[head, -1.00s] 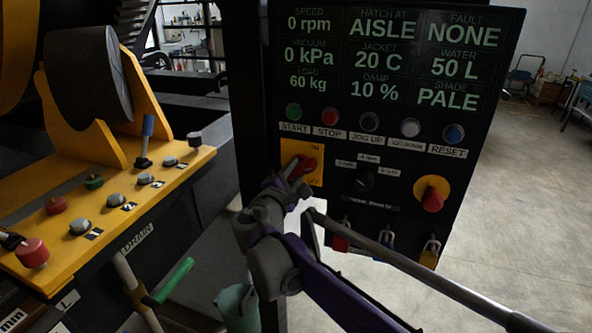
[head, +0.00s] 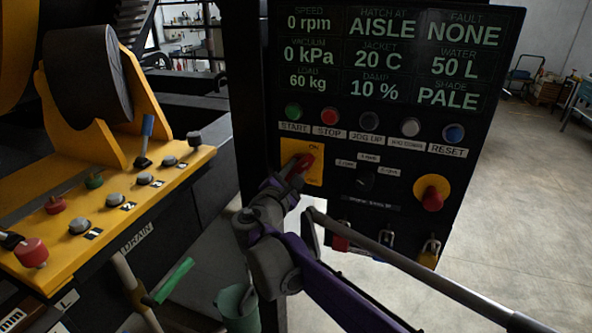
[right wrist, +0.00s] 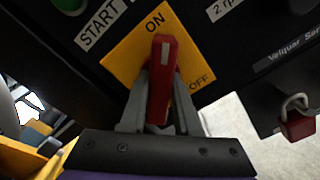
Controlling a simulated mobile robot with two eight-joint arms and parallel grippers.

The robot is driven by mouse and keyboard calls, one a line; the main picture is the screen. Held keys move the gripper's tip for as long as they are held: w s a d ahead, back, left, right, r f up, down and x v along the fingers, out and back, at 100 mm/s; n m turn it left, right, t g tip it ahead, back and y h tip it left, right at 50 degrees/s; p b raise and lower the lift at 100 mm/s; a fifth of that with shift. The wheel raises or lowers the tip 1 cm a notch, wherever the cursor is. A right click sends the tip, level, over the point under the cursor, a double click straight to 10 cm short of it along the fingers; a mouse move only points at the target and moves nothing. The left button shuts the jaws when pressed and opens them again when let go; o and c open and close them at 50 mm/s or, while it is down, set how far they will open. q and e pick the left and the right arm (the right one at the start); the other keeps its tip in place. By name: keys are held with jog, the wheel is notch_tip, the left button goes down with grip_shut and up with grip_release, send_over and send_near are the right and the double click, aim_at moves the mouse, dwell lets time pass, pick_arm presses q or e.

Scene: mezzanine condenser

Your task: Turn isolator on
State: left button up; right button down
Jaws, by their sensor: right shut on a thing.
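The isolator is a yellow plate (head: 287,152) with a red handle (head: 306,160) on the dark control panel. In the right wrist view its plate (right wrist: 134,50) reads ON at the top and OFF at the right. The handle (right wrist: 164,75) stands up between my fingers, its end just below the word ON. I cannot tell whether it is fully at ON. My right gripper (head: 294,178) is shut on the handle, one finger on each side in the right wrist view (right wrist: 161,98). My left gripper is not in view.
START (head: 293,111) and other buttons sit above the isolator. A selector knob (head: 366,182) and a red emergency knob on yellow (head: 432,198) are to its right. Padlocks (head: 386,240) hang below. A yellow console (head: 110,205) stands left. Open floor lies right.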

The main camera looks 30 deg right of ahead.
jog(key=c, duration=0.6)
grip_release()
jog(key=shift+c, duration=0.2)
jog(key=v, duration=1.1)
jog(key=shift+b, duration=0.45)
jog(key=shift+w, duration=0.1)
